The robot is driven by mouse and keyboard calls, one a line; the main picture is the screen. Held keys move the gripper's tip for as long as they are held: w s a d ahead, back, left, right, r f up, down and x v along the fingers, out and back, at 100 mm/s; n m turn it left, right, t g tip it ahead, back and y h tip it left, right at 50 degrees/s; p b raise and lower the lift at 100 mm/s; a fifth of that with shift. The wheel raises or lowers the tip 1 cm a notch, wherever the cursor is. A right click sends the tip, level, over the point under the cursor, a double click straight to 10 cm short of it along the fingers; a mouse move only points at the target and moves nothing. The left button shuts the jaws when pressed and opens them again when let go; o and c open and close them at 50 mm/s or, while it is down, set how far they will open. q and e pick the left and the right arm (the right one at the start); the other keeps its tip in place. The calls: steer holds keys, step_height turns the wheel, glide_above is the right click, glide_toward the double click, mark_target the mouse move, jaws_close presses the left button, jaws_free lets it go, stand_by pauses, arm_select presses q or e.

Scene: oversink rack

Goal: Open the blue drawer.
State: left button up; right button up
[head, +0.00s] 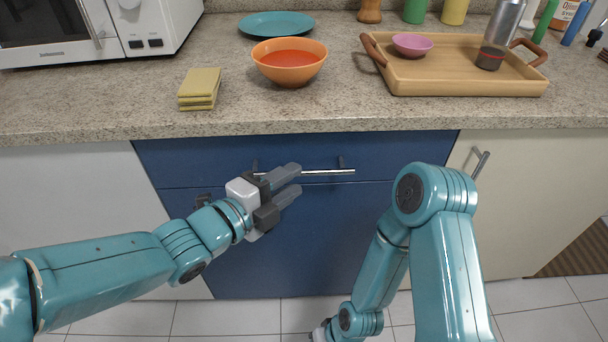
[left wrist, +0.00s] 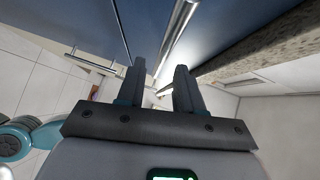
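The blue drawer (head: 410,148) is the wide top panel under the counter, and its face looks flush with the cabinet. Its horizontal metal handle (head: 325,172) is partly hidden by my left gripper (head: 297,179). The left gripper is open, with its fingers at the left half of the handle. In the left wrist view, the handle (left wrist: 178,30) runs between the two open fingertips (left wrist: 160,72); I cannot tell whether they touch it. My right gripper (head: 322,332) is low at the bottom edge, mostly out of view.
On the counter (head: 330,118) stand an orange bowl (head: 289,68), sponges (head: 199,90), a wooden tray (head: 440,85) and a microwave (head: 90,30). The tiled floor is clear.

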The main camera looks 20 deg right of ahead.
mark_target(302, 175)
arm_select(q)
steer(key=shift+x, duration=2.25)
jaws_close()
